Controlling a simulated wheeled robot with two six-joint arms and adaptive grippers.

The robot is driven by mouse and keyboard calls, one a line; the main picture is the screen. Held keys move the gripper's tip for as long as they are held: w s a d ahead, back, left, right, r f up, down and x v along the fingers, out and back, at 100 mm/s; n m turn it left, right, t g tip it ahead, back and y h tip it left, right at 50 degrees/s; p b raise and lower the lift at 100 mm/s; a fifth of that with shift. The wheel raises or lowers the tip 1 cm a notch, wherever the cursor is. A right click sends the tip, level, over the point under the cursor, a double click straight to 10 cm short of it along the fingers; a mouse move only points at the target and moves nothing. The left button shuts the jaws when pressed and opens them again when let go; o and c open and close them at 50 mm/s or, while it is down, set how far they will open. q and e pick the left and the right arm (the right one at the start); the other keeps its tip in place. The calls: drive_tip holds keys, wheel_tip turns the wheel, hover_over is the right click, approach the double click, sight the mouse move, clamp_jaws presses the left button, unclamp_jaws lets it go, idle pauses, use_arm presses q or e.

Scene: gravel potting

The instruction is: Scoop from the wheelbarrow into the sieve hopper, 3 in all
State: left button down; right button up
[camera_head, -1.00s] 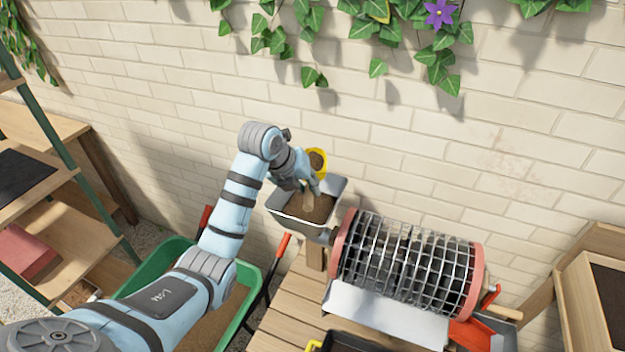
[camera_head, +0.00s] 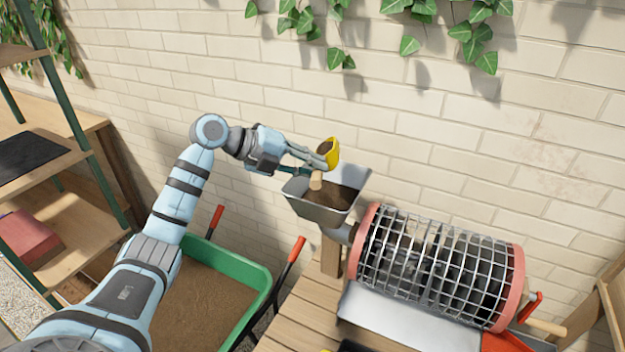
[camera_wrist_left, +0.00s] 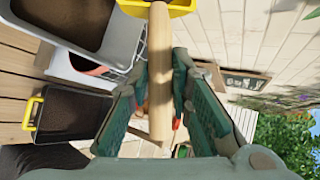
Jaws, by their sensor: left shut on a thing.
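My left gripper (camera_head: 318,165) is shut on the wooden handle (camera_head: 316,181) of a yellow scoop (camera_head: 333,153). The scoop is tilted above the back of the grey sieve hopper (camera_head: 322,216), with brown material visible in its mouth. The hopper holds brown material too. In the left wrist view the handle (camera_wrist_left: 160,75) runs between the fingers, and only part of the yellow scoop (camera_wrist_left: 182,7) shows at the top edge. The green wheelbarrow (camera_head: 257,274), with brown material in it, stands lower left of the hopper, partly behind my left arm. My right gripper is not in view.
The wire sieve drum (camera_head: 440,265) with pink end rings sits right of the hopper on a wooden slatted bench (camera_head: 300,325). A brick wall stands close behind. Shelves (camera_head: 75,215) stand at the left. A black tray with a yellow handle (camera_wrist_left: 70,115) shows in the left wrist view.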

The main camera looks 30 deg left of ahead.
use_arm(q)
drive_tip(key=f+n+t+h+b, duration=0.1)
drive_tip(key=t+b, duration=0.1)
drive_tip(key=b, duration=0.3)
drive_tip(key=f+n+t+h+b, duration=0.1)
drive_tip(key=t+h+b, duration=0.1)
drive_tip(key=b, duration=0.2)
drive_tip(key=a+f+n+t+h+b, duration=0.1)
drive_tip(key=n+t+b, duration=0.1)
drive_tip(key=b, duration=0.3)
drive_tip(key=shift+s+h+b, duration=0.25)
drive_tip(key=shift+h+b, duration=0.05)
drive_tip(key=shift+h, duration=0.1)
drive_tip(key=shift+f, duration=0.1)
